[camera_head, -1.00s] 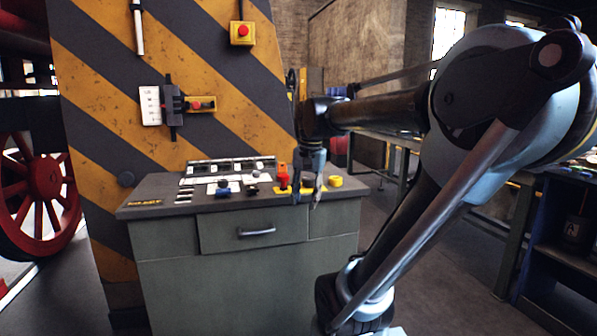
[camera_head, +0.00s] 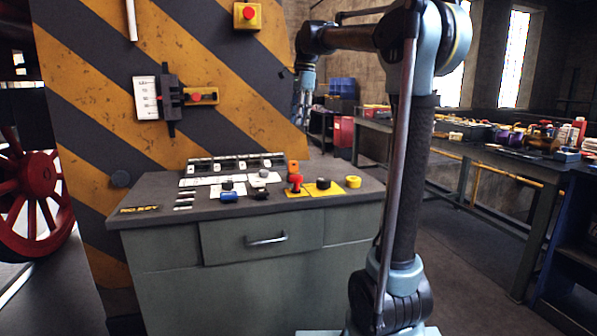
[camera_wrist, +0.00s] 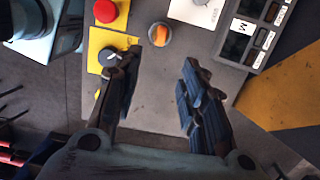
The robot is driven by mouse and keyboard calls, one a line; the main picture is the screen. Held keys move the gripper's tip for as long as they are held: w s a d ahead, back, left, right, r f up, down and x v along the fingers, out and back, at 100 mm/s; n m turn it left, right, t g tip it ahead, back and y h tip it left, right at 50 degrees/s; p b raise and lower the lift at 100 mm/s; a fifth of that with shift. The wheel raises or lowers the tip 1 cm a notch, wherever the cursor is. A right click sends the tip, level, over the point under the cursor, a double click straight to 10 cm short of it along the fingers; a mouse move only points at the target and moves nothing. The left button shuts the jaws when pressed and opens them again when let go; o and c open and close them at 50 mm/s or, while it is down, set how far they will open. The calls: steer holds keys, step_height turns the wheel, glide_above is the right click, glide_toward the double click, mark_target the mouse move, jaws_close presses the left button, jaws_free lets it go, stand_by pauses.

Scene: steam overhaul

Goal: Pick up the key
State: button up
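I cannot make out a key for certain in either view. A small orange piece (camera_head: 293,165) stands behind the red control (camera_head: 295,183) on the console top; in the wrist view the orange piece (camera_wrist: 159,34) lies just beyond my fingertips. I cannot tell whether it is a key. My gripper (camera_head: 304,112) hangs fingers down above the console's back right. Its fingers are apart, with nothing between them in the wrist view (camera_wrist: 162,56).
A black knob (camera_head: 322,184) and a yellow button (camera_head: 353,181) sit right of the red control. The drawer (camera_head: 262,238) is shut. A striped panel (camera_head: 90,100) rises behind. A cluttered workbench (camera_head: 455,155) stands at right, with floor between.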

glide_above(293, 172)
steer(key=w+d, duration=0.2)
steer(key=f, duration=1.2)
steer(key=shift+s+a, duration=0.2)
steer(key=shift+a, duration=0.05)
steer(key=shift+s+a+f, duration=0.1)
steer(key=shift+a+f, duration=0.15)
steer(key=shift+f, duration=0.6)
steer(key=shift+s+a+f, duration=0.1)
steer(key=shift+a+f, duration=0.15)
steer(key=shift+f, duration=0.6)
steer(key=shift+s+a+f, duration=0.1)
steer(key=shift+a+f, duration=0.15)
steer(key=shift+f, duration=0.6)
jaws_close()
